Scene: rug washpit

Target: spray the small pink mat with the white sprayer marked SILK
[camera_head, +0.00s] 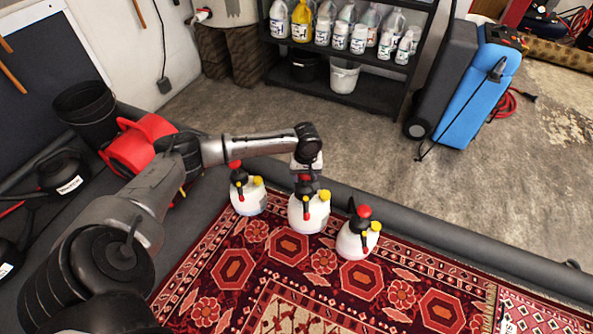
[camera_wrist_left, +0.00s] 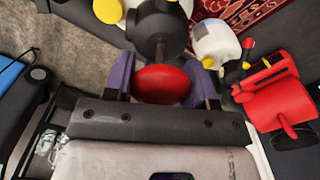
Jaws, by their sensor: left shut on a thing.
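Three white sprayers with black tops stand in a row along the rug's far edge: the left one (camera_head: 247,198), the middle one (camera_head: 309,214) and the right one (camera_head: 356,241). No SILK marking is readable on any of them. My left gripper (camera_head: 305,178) is above the middle sprayer and shut on its top. In the left wrist view its purple fingers (camera_wrist_left: 162,82) sit on either side of the red knob, below the black head (camera_wrist_left: 160,35). Part of a pinkish-red patterned mat (camera_head: 540,316) shows at the lower right. My right gripper is out of view.
A large red patterned rug (camera_head: 320,262) lies under the sprayers, bordered by a dark raised edge (camera_head: 440,238). A red can (camera_head: 140,145) and black bucket (camera_head: 88,112) are at left. A bottle shelf (camera_head: 350,85) and blue machine (camera_head: 485,90) stand behind.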

